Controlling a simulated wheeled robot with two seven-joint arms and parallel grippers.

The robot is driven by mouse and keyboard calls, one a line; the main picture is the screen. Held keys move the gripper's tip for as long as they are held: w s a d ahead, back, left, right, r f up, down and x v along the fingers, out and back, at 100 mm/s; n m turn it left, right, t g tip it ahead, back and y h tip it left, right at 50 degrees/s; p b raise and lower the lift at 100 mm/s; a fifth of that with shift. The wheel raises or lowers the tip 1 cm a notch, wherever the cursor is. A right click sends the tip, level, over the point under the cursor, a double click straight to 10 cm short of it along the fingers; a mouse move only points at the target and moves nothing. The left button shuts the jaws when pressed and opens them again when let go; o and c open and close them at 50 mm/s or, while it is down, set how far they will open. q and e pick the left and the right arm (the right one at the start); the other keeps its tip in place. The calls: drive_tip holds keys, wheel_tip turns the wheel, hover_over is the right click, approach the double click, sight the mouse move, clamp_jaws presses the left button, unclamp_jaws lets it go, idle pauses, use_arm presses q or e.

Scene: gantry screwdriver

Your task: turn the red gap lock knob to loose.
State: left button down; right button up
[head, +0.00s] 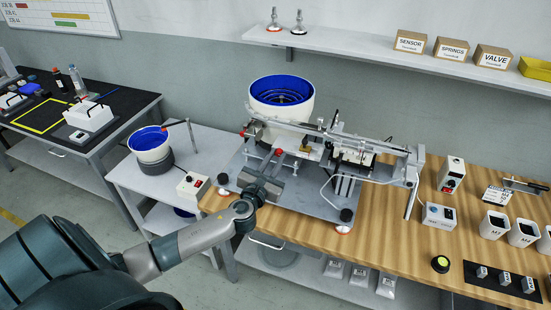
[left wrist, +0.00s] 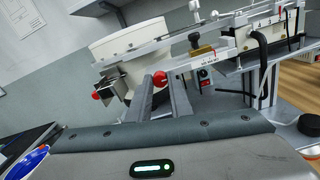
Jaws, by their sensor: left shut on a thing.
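A red knob (left wrist: 160,78) sits between the two fingertips of my left gripper (left wrist: 162,84) in the left wrist view. The gripper is shut on it. In the head view the red knob (head: 279,152) shows at the tips of my left gripper (head: 277,163), in front of the feeder rail. The fingers partly hide it. The knob's pointer or marking cannot be made out. A second red knob (left wrist: 96,95) stands apart to the left in the left wrist view, and also in the head view (head: 252,123). My right gripper is not in view.
A white bowl feeder with a blue inside (head: 283,91) stands behind the gripper. The metal gantry rail (head: 365,142) runs to the right. A small blue bowl (head: 150,143) and a switch box (head: 193,186) stand on the left table.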

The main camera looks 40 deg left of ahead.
use_arm(q)
drive_tip(key=shift+n, duration=0.5)
drive_tip(key=n+b, duration=0.1)
drive_tip(key=n, duration=0.2)
drive_tip(key=shift+n, duration=0.3)
drive_tip(key=n, duration=0.4)
drive_tip(key=shift+b, duration=0.4)
drive_tip(key=n, duration=0.9)
drive_tip(key=shift+n, duration=0.3)
drive_tip(key=c, duration=1.6)
unclamp_jaws()
